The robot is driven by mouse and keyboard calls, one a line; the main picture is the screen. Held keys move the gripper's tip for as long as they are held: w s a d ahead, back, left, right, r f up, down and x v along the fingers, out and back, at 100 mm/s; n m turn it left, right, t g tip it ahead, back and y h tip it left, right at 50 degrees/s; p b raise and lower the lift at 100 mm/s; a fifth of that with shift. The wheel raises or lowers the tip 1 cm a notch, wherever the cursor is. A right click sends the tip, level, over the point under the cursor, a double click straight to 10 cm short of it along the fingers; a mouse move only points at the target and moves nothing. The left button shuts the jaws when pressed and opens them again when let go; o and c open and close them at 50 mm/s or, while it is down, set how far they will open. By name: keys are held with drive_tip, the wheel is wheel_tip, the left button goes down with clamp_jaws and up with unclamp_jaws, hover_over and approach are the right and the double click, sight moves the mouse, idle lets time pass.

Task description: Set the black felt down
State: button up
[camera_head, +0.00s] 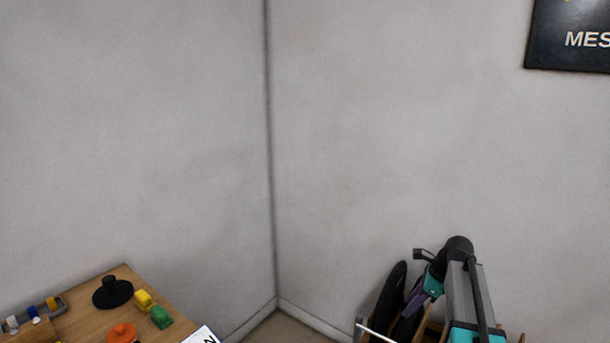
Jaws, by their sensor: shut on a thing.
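My gripper (414,303), purple and teal, is at the lower right of the head view and points down and to the left. It is shut on a dark, flat piece, which appears to be the black felt (409,326). Its lower part is cut off by the frame edge. A larger black oval (388,296) stands tilted on edge just left of it. I cannot tell whether the two touch.
Wooden edges (433,329) show below my gripper. Walls meet behind.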

drive_tip(key=a+r+n+g, duration=0.1)
drive_tip(key=a+r+n, duration=0.15)
drive_tip(key=a, duration=0.45)
drive_tip(key=a+r+n+g, duration=0.1)
drive_tip(key=a+n, duration=0.3)
drive_tip(key=a, duration=0.4)
drive_tip(key=s+r+n+g, duration=0.2)
drive_tip(key=s+n, duration=0.4)
drive_tip(key=shift+s+a+r+n+g, duration=0.25)
drive_tip(key=shift+a+n+g, duration=0.1)
drive_tip(key=shift+a+g, duration=0.1)
drive_tip(key=shift+h, duration=0.3)
drive_tip(key=d, duration=0.7)
